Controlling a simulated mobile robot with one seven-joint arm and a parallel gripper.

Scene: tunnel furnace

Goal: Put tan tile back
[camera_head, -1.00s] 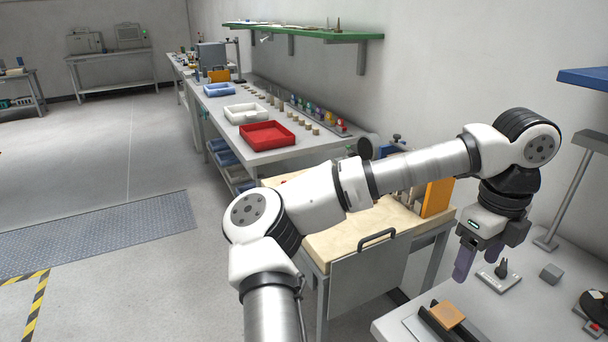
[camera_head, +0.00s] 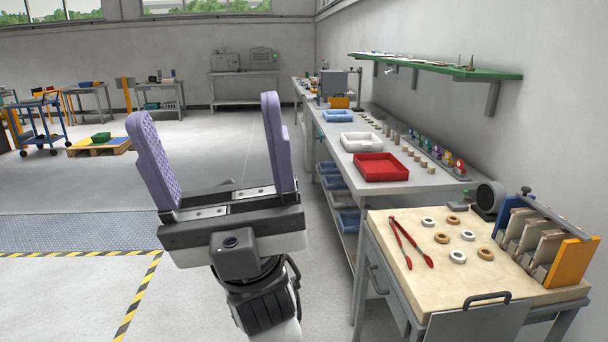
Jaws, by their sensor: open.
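My gripper (camera_head: 205,112) stands upright in the left middle of the view, close to the camera. Its two purple pads are wide apart with nothing between them. No flat tan tile shows by itself in the current view. A rack with a blue end panel and an orange end panel (camera_head: 567,272) stands at the right end of the wooden-topped cart. Brownish-grey flat pieces (camera_head: 525,240) stand upright between its panels; I cannot tell whether any is a tan tile.
The wooden-topped cart (camera_head: 400,232) holds red tongs (camera_head: 410,243) and several white and tan rings (camera_head: 442,238). Behind it a long bench bears a red tray (camera_head: 380,167), a white tray (camera_head: 361,143) and a blue tray (camera_head: 338,116). Floor left of my gripper is open.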

